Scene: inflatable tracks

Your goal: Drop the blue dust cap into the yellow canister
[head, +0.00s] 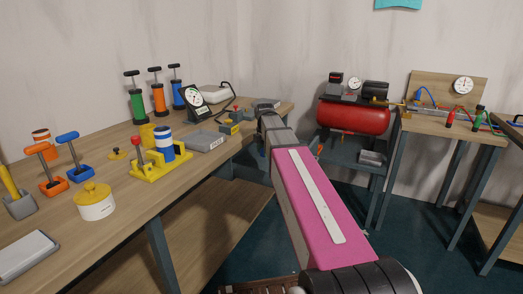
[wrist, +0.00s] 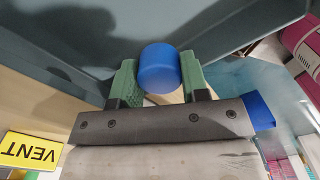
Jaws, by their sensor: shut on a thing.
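In the wrist view my gripper (wrist: 158,80) has its two green fingers on either side of a blue dust cap (wrist: 158,66), a short round blue piece held at the fingertips. In the head view my arm reaches toward the far right end of the long wooden bench, and the fingers and cap cannot be made out there. A plain yellow cylinder (head: 147,135), which looks like the yellow canister, stands on the bench to the left, behind a blue-and-white striped cylinder (head: 164,143). Its opening is too small to tell.
A yellow base (head: 160,170), grey tray (head: 204,142), dial gauge (head: 195,97), several hand pumps (head: 158,93) and a yellow-lidded white pot (head: 96,203) stand on the bench (head: 128,220). A red compressor (head: 352,117) is at the right. A yellow VENT label (wrist: 31,149) shows in the wrist view.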

